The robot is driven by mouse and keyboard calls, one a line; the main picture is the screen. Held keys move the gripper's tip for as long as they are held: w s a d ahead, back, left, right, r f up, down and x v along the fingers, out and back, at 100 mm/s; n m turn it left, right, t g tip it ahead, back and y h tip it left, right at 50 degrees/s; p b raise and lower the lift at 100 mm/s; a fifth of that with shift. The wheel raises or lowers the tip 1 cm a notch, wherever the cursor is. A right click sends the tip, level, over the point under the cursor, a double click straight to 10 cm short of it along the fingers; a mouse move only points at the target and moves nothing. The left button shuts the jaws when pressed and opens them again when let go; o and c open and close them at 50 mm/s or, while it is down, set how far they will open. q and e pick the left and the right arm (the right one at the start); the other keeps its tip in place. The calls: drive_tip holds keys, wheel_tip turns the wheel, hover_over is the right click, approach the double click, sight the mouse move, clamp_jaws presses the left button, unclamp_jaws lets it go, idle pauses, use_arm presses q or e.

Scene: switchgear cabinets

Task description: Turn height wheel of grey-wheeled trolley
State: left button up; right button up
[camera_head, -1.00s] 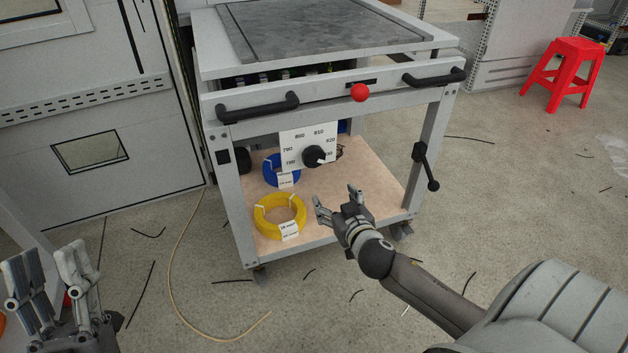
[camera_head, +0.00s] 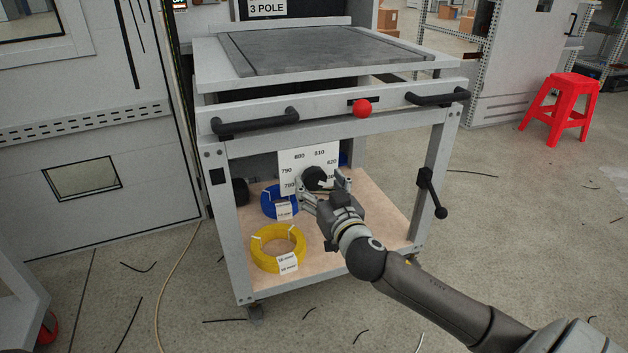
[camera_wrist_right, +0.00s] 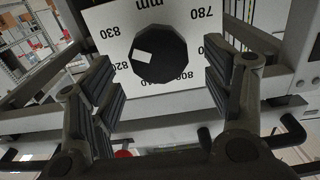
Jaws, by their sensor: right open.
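The trolley (camera_head: 225,143) stands ahead, with a grey top, two black handles and a red ball knob (camera_head: 362,108) on its front. Below the top is a white scale plate (camera_head: 293,160) with numbers, and on it the black height wheel (camera_head: 314,178). My right gripper (camera_head: 325,186) is open just in front of the wheel. In the right wrist view the dark faceted wheel (camera_wrist_right: 158,53) with a white mark sits between the open fingers (camera_wrist_right: 163,85), with gaps visible on both sides. My left gripper is out of view.
A yellow cable coil (camera_head: 277,249) and a blue coil (camera_head: 279,202) lie on the trolley's lower shelf. A black crank handle (camera_head: 432,193) is on the right leg. A red stool (camera_head: 561,108) stands at the right. Black cable scraps lie on the floor.

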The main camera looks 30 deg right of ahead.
sight(316, 179)
drive_tip(key=shift+b+x, duration=0.4)
drive_tip(key=shift+x, duration=1.65)
drive_tip(key=c, duration=1)
